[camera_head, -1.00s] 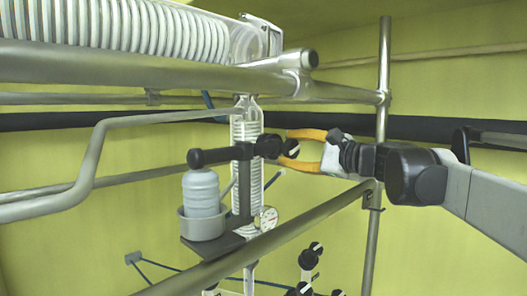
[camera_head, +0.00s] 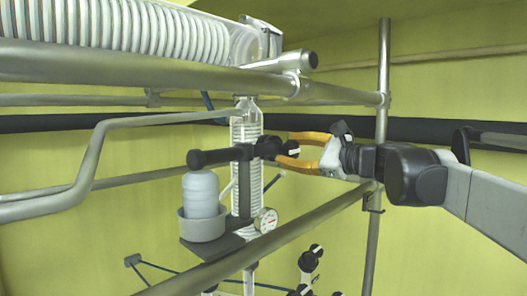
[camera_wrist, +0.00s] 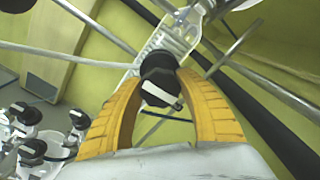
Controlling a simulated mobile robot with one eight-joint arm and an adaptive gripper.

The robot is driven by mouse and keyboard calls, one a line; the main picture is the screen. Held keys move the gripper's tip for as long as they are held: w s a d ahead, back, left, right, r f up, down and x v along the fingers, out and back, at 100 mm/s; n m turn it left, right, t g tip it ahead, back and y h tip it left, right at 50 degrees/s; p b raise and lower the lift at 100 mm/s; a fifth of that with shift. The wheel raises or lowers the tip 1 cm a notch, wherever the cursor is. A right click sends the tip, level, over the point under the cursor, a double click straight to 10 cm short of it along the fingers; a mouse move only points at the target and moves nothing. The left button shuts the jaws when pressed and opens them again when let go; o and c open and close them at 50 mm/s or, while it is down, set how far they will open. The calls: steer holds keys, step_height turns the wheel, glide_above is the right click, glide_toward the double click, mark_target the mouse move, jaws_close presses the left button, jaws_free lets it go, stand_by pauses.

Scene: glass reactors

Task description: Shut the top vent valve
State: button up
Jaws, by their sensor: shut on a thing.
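The valve knob (camera_head: 291,147) is black with a white bar. It is beside the upright glass coil column, and I take it for the top vent valve. In the wrist view the knob (camera_wrist: 160,73) sits between the two orange fingers, its white bar slanting. My gripper (camera_head: 287,149) reaches in from the right, one finger above the knob and one below. In the wrist view my gripper (camera_wrist: 161,84) is shut on the knob from both sides. The knob's far side and stem are hidden.
A thick metal rail (camera_head: 150,75) runs above the knob, and another rail (camera_head: 300,233) slants below it. An upright pole (camera_head: 384,75) stands behind my wrist. A pot with a grey bottle (camera_head: 201,194) and a gauge (camera_head: 266,220) are lower left. Several other knobs (camera_wrist: 32,150) are below.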

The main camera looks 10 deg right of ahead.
steer(key=o, duration=1.2)
steer(key=v, duration=1.2)
